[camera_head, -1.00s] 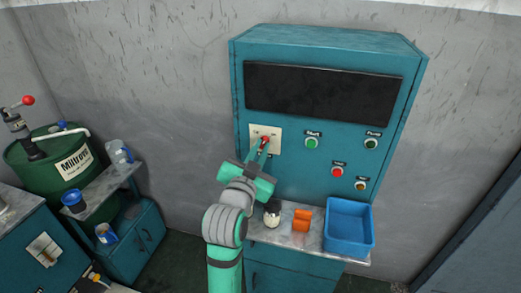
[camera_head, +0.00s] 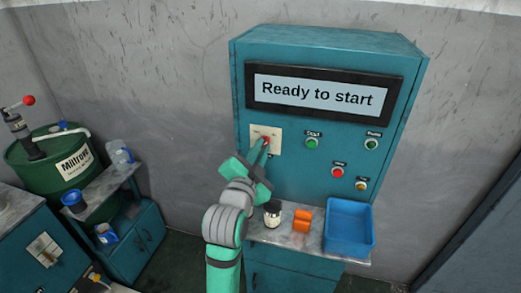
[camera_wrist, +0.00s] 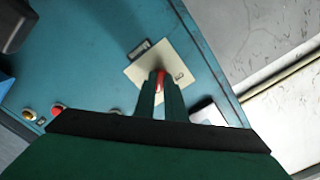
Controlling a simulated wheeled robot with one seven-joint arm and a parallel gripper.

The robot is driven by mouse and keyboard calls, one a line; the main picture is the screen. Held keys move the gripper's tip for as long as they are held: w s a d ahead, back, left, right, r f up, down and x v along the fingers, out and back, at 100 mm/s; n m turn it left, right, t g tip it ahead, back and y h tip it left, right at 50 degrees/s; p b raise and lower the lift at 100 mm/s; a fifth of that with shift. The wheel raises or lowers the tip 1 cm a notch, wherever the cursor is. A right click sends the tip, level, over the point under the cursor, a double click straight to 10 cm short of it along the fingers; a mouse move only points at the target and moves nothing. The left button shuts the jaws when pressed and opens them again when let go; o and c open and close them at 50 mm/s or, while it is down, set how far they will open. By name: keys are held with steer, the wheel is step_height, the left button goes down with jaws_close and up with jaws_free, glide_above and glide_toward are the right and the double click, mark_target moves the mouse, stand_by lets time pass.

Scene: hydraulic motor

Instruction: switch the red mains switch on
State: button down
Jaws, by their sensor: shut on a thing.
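The red mains switch (camera_head: 265,141) sits on a cream plate (camera_head: 276,134) at the left of the teal control cabinet. My gripper (camera_head: 263,148) is at the plate with its fingers shut on the switch. In the wrist view the red switch (camera_wrist: 160,76) shows between the two green fingertips (camera_wrist: 160,85), in front of the cream plate (camera_wrist: 135,72). The fingers hide part of the switch. The cabinet's display (camera_head: 318,94) is lit and reads "Ready to start".
A green button (camera_head: 312,143), a red button (camera_head: 337,172) and other controls are to the right on the panel. Below, a shelf holds a small dark-and-white jar (camera_head: 272,213), an orange object (camera_head: 302,220) and a blue bin (camera_head: 369,230). A green drum (camera_head: 30,157) stands at the left.

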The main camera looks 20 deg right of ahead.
steer(key=shift+r, duration=0.15)
steer(key=c, duration=1.8)
jaws_free()
steer(key=v, duration=1)
steer(key=shift+s+a, duration=0.25)
steer(key=shift+s, duration=0.1)
steer(key=s+a+f+n+t+y, duration=0.1)
steer(key=s+a+f+n+y, duration=0.3)
steer(key=f, duration=0.4)
steer(key=s+a+f+n+y, duration=0.1)
steer(key=s+f+n, duration=0.2)
steer(key=f+n, duration=0.35)
steer(key=s+a+f+n+t+y, duration=0.1)
steer(key=s+a+f+n+y, duration=0.25)
steer(key=f, duration=0.65)
steer(key=s+a+f, duration=0.1)
steer(key=s+f, duration=0.1)
steer(key=s, duration=0.6)
steer(key=s+a+f+n+g+y, duration=0.1)
steer(key=s+a+f, duration=0.1)
steer(key=s, duration=0.6)
steer(key=s+a+f+n, duration=0.1)
steer(key=s+f, duration=0.2)
steer(key=s, duration=0.6)
steer(key=shift+s+a+f+g+y, duration=0.1)
steer(key=shift+a+f+g+y, duration=0.05)
steer(key=shift+a+g+y, duration=0.15)
